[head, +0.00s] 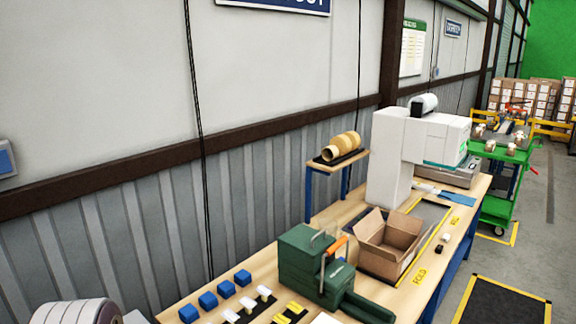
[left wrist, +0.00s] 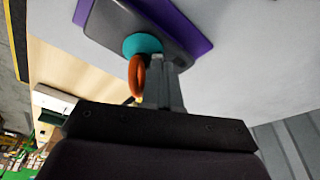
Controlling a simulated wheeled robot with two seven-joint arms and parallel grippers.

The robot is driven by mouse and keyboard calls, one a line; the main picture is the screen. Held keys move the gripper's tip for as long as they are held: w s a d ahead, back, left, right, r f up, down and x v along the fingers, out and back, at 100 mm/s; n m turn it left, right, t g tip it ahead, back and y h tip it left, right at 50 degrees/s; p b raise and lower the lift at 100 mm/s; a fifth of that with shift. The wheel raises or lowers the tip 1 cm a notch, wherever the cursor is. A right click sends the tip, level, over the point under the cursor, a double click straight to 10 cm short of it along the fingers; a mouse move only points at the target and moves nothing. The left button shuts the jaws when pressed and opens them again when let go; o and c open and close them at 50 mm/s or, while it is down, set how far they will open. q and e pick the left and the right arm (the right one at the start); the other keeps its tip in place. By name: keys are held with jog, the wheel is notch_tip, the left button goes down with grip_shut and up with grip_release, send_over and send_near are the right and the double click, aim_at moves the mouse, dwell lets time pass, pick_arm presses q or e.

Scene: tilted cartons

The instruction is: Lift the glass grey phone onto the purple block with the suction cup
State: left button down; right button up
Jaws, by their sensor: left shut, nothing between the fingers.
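In the left wrist view, the dark grey phone (left wrist: 106,25) lies over the purple block (left wrist: 203,46), whose edges show on both sides of it. I cannot tell whether the two touch all along. The teal suction cup (left wrist: 142,43) sits against the phone's face, with an orange ring (left wrist: 137,78) standing out from it. My left gripper (left wrist: 168,68) is shut and empty, its fingers close beside the ring. I cannot tell whether they touch it. Phone, block, cup and both grippers are not visible in the head view.
In the head view, an open carton (head: 388,243) stands on the wooden bench (head: 265,262), beside a green machine (head: 305,262). Several blue blocks (head: 208,299) line the near bench. A white machine (head: 393,160) stands farther back.

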pick_arm(q)
notch_tip(320, 180, up, 6)
jog(key=p, duration=0.6)
jog(key=shift+r, duration=0.25)
